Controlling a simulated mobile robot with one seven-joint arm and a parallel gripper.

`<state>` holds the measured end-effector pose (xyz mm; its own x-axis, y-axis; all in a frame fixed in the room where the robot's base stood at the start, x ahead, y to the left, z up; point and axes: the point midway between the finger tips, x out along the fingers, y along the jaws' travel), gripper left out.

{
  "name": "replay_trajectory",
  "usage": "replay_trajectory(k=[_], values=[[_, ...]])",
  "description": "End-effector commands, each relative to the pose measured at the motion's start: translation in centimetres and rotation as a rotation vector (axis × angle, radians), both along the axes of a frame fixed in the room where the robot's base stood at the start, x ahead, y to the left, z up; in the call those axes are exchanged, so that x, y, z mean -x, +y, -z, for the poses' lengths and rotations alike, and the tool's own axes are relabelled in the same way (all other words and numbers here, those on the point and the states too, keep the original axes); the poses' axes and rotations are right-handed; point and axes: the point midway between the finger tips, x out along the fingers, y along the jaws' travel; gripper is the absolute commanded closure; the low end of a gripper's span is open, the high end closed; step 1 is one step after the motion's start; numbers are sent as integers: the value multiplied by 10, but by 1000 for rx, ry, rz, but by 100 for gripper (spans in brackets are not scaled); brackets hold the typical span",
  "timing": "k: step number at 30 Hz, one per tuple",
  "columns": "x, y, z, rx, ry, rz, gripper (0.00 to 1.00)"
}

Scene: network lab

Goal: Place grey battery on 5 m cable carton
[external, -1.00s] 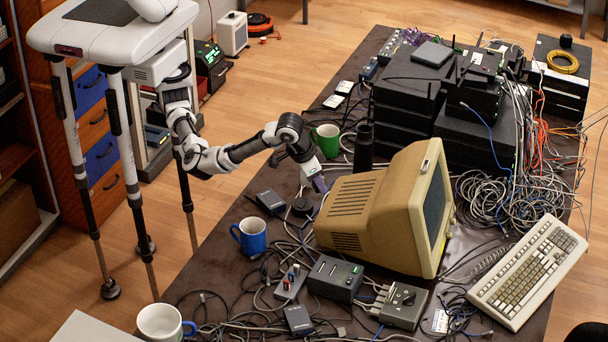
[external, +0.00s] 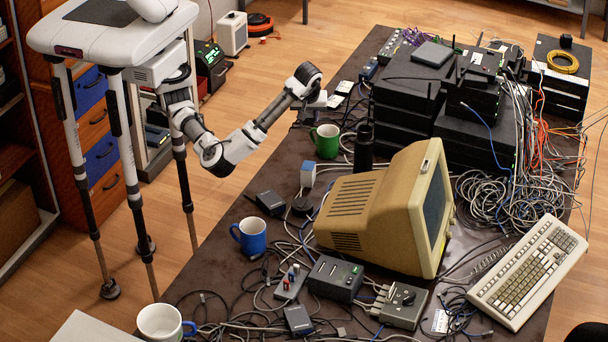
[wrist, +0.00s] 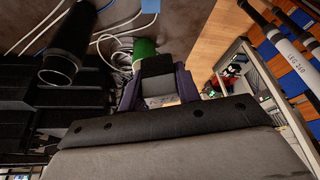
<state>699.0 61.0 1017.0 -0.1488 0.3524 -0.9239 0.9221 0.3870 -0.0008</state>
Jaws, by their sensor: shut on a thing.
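My gripper (external: 318,99) is raised over the back left part of the table, beyond the green mug. In the wrist view my gripper (wrist: 158,84) has its purple-edged fingers closed at the sides of a dark grey block (wrist: 157,65), which looks like the grey battery. It is held in the air, and its far side is hidden. In the external view the gripper is too small to show the block clearly. A small white and blue box (external: 308,175) stands on the table left of the monitor. I cannot read a label that marks the 5 m cable carton.
A green mug (external: 326,141) and a black cylinder (external: 364,147) stand near the gripper. A beige monitor (external: 385,208), blue mug (external: 250,236), stacked black devices (external: 412,80) and loose cables crowd the table. The left table edge is fairly clear.

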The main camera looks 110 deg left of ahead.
Motion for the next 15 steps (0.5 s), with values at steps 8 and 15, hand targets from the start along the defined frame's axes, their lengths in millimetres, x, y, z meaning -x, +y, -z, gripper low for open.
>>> replay_trajectory(k=[8,15], values=[[0,0,77,-4,4,2,92],[0,0,113,-2,0,4,92]])
